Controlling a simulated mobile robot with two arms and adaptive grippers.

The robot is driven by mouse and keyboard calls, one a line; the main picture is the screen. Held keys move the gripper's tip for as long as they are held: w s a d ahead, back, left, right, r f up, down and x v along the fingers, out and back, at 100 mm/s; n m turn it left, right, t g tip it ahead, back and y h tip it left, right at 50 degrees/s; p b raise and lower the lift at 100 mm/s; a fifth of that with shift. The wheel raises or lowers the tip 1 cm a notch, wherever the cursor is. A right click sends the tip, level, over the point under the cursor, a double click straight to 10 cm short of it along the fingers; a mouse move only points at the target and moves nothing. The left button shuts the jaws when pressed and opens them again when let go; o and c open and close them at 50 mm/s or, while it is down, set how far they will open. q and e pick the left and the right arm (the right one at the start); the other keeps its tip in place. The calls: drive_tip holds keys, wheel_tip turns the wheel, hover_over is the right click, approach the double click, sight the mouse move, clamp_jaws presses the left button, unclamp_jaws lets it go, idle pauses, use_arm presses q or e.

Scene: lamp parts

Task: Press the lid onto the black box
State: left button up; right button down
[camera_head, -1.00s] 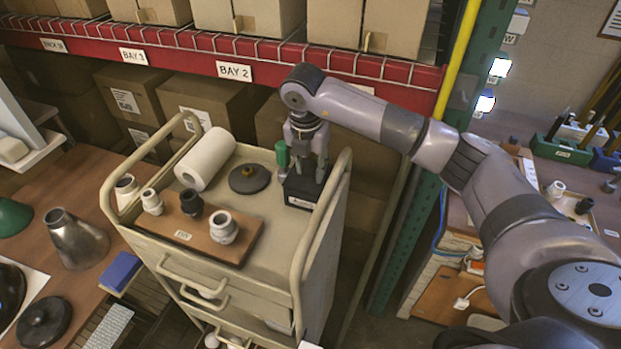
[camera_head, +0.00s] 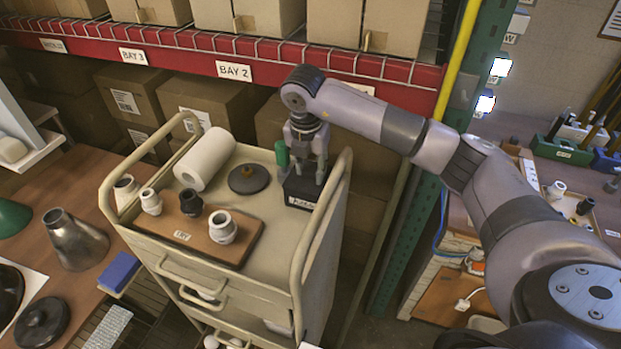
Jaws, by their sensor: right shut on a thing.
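The black box (camera_head: 302,194) sits on the cart's top tray at its right end, near the right handle rail. It has a white label on its front. My right gripper (camera_head: 306,170) comes down over the box from above, with its fingers at the box's top. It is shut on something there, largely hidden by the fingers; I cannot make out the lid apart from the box. A green object (camera_head: 282,154) stands upright just left of the gripper. My left gripper is not in view.
Handle rails flank the tray. Red shelving (camera_head: 180,38) with cartons stands behind; a green post (camera_head: 411,240) is right.

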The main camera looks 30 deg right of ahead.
drive_tip(key=shift+f, duration=0.15)
drive_tip(key=c, duration=1.1)
unclamp_jaws()
drive_tip(key=shift+o, duration=0.2)
